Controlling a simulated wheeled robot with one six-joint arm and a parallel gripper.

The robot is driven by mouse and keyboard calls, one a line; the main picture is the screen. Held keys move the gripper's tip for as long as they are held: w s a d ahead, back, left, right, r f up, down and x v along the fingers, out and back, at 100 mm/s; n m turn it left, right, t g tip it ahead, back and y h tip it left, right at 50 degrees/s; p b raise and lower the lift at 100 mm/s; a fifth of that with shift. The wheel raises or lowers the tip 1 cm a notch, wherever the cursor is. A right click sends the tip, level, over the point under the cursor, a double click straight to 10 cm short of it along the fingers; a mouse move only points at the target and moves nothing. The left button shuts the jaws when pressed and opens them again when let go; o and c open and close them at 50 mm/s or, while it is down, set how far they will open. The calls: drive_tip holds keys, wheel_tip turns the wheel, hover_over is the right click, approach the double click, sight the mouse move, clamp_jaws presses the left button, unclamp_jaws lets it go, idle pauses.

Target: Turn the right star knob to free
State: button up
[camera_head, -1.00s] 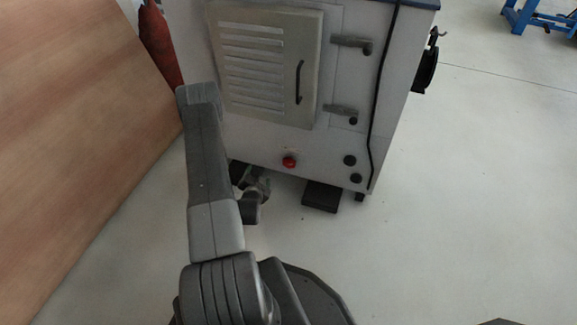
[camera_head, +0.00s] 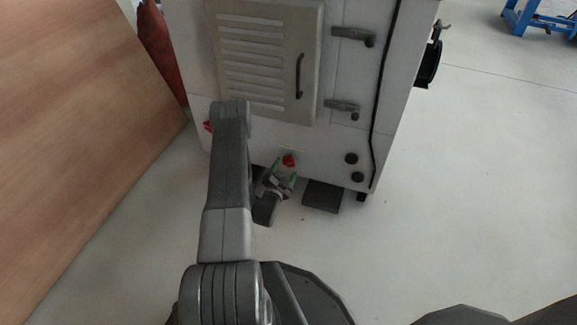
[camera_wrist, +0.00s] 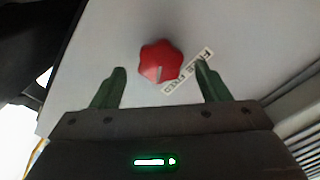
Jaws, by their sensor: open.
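The right star knob (camera_head: 289,160) is red and sits low on the front of the white cabinet. In the wrist view the knob (camera_wrist: 160,60) shows its lobed rim and a pale mark near its lower edge. A small white label (camera_wrist: 188,72) with dark print lies beside it at a slant; the words are hard to read. My gripper (camera_head: 284,171) is just in front of this knob. In the wrist view the green fingers of my gripper (camera_wrist: 161,72) are spread, one on each side of the knob, with gaps on both sides and nothing between them gripped.
A second red knob (camera_head: 208,126) shows at the left, partly behind my arm. The cabinet (camera_head: 345,130) has a louvred door (camera_head: 262,95), latches and two black knobs (camera_head: 354,168). A black pedal-like box (camera_head: 322,196) lies at its foot. A wooden surface (camera_head: 80,120) is at left.

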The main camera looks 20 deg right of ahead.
sight(288, 163)
drive_tip(key=shift+b+x, duration=0.45)
drive_tip(key=shift+x, duration=1.7)
drive_tip(key=shift+c, duration=0.4)
drive_tip(key=c, duration=0.9)
